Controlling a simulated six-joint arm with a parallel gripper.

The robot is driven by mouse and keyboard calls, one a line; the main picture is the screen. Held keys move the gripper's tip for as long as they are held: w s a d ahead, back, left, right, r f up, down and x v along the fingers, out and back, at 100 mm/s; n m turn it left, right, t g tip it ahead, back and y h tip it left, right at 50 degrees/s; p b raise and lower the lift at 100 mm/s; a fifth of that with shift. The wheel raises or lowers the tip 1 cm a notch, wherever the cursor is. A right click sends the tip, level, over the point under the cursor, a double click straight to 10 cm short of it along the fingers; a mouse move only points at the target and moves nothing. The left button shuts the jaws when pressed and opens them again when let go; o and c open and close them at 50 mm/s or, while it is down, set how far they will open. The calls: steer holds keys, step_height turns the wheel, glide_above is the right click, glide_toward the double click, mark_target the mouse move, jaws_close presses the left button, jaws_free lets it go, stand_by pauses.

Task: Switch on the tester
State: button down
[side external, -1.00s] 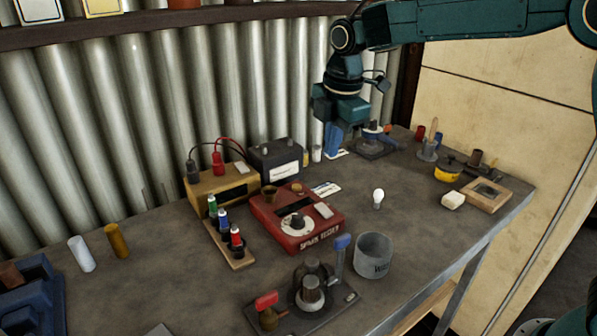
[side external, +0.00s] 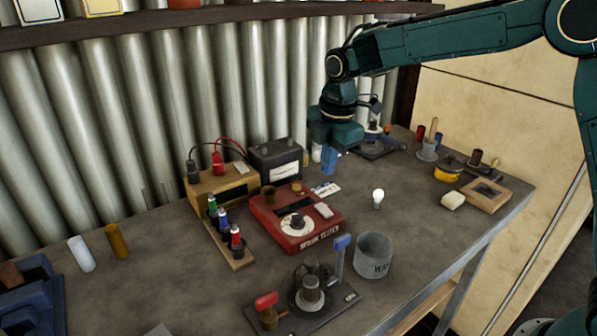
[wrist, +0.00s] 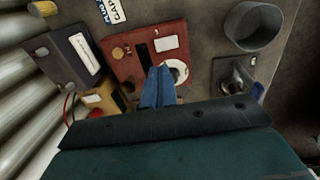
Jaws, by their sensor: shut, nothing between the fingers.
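In the wrist view the red tester (wrist: 120,65) lies beyond my blue fingers (wrist: 160,70), which cover part of the dial (wrist: 178,71).
A dark battery (side external: 277,160) and a yellow box (side external: 222,190) with red and black leads stand behind the tester. A grey cup (side external: 373,255), a levered fixture (side external: 305,300) and a bulb (side external: 378,198) are nearby.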

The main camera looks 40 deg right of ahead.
mark_target(321, 206)
steer(key=f, duration=0.3)
steer(key=w+f, duration=0.1)
steer(key=f, duration=0.5)
steer(key=shift+w+f, duration=0.2)
steer(key=shift+f, duration=0.05)
steer(key=shift+f, duration=0.25)
steer(key=shift+s, duration=0.1)
steer(key=shift+s+r, duration=0.1)
steer(key=shift+s, duration=0.5)
steer(key=shift+r, duration=0.2)
step_height(321, 206, up, 14)
steer(key=s, duration=0.2)
steer(key=shift+f, duration=0.15)
stand_by(0.7)
